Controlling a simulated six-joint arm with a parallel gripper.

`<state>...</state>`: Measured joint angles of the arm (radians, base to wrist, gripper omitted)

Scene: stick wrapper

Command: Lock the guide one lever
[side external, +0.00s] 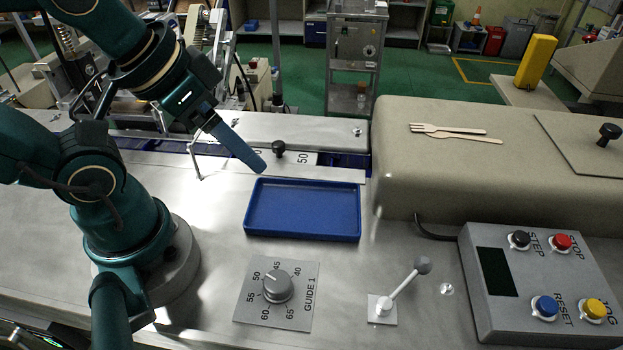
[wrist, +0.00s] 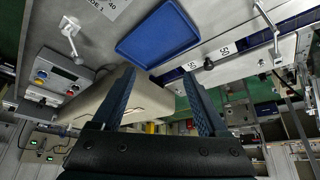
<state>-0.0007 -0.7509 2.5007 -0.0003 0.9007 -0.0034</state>
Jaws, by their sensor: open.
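The guide one lever (side external: 402,287) stands on a small light plate on the steel table, right of the Guide 1 dial (side external: 277,288). Its silver rod tilts up and to the right, ending in a grey ball. In the wrist view the lever (wrist: 70,32) shows at the upper left, with part of the dial's plate (wrist: 108,7) at the top edge. My gripper (side external: 262,168) is above the back edge of the blue tray, well away from the lever. In the wrist view my gripper (wrist: 158,72) has its two fingers apart with nothing between them.
A blue tray (side external: 303,236) lies between my gripper and the dial. Behind it is a rail with a black knob (side external: 278,149). A control box (side external: 545,285) stands right of the lever. A beige housing (side external: 460,180) with wooden cutlery on top rises behind. The table around the lever is clear.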

